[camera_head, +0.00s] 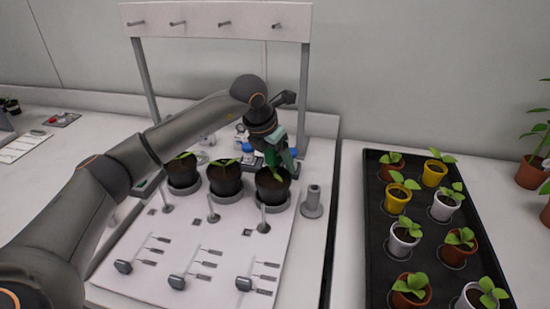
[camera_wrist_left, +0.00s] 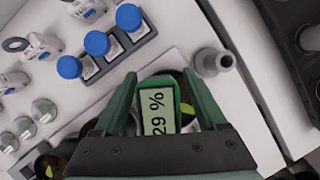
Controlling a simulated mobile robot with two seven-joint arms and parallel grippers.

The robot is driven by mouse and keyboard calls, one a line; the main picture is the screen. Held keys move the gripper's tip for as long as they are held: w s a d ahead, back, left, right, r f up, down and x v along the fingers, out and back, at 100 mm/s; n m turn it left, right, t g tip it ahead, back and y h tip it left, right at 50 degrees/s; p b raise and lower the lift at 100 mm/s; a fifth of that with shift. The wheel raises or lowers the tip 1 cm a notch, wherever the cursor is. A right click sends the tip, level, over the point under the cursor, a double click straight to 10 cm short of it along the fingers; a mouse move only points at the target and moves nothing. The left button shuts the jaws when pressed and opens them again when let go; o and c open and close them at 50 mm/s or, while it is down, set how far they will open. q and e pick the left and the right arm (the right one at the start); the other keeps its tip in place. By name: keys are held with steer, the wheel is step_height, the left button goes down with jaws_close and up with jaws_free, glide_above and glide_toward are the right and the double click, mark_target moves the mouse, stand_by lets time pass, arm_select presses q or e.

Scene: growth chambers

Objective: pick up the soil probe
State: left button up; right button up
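The soil probe is a green body with a lit display reading "29 %" (camera_wrist_left: 158,112) in the left wrist view. In the head view it shows as a green patch (camera_head: 271,157) above the rightmost dark pot (camera_head: 272,190). My left gripper (camera_head: 279,153) is over this pot, pointing down. In the left wrist view its two green fingers (camera_wrist_left: 160,80) stand on either side of the probe, with small gaps seeming to show between them and it. The lower end of the probe is hidden. My right gripper is not in view.
Two more dark pots (camera_head: 224,178) (camera_head: 183,172) stand to the left under a white frame with pegs (camera_head: 215,22). A grey stand (camera_head: 312,203) is just right of the pot. Blue-capped bottles (camera_wrist_left: 97,43) are behind. A black tray (camera_head: 377,270) holds several seedlings at right.

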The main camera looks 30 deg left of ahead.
arm_select(q)
jaws_close()
stand_by(0.4)
steer(key=shift+r, duration=0.1)
